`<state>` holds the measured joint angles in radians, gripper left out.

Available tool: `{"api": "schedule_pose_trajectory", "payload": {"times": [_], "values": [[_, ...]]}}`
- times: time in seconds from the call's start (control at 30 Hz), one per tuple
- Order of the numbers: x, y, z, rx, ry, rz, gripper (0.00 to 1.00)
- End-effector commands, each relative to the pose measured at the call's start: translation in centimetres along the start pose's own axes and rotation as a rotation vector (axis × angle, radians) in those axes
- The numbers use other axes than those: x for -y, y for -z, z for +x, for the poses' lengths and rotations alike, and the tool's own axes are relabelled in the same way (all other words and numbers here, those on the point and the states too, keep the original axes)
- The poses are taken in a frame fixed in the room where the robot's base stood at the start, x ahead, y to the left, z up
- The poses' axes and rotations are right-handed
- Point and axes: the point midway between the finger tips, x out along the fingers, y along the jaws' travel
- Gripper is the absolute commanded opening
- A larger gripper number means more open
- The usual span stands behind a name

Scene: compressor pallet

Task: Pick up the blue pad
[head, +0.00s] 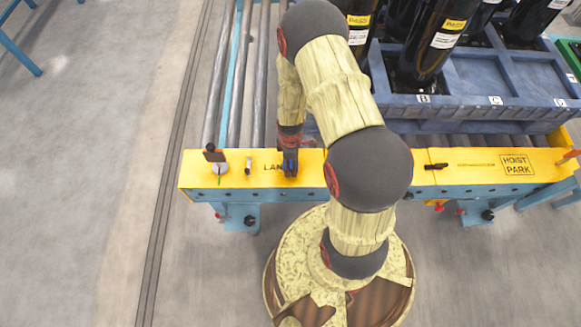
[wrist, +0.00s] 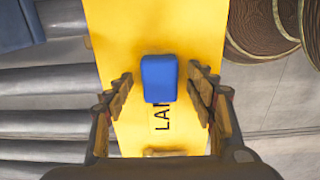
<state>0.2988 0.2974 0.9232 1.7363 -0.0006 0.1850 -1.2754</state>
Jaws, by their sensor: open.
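The blue pad (wrist: 159,78) is a small rounded block on the yellow beam (wrist: 112,30), beside black lettering partly hidden by it. In the wrist view my gripper (wrist: 160,88) is open, with one finger on each side of the pad and a gap on both sides. In the head view my gripper (head: 290,170) points down over the yellow beam near the "LAN" lettering, with a bit of blue showing at the fingers. I cannot tell the exact height of the fingertips over the beam.
A blue-grey crate (head: 475,101) with dark bottles stands on the rollers at right. A round white item with a dark tag (head: 217,160) and a small pale piece (head: 249,166) are on the beam, left of my gripper. A black handle (head: 436,166) lies right. Bare rollers (head: 240,80) are at left.

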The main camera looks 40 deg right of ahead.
Motion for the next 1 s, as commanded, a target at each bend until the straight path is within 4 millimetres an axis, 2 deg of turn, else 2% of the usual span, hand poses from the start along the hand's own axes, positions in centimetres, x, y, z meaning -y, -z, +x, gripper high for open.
{"api": "schedule_pose_trajectory", "payload": {"times": [0.23,0.9,1.0], "values": [[-0.06,0.01,0.13,0.000,-0.001,0.000,0.55],[-0.03,0.00,0.14,0.000,0.000,0.001,0.17],[-0.03,0.00,0.14,0.000,0.000,0.001,0.16]]}}
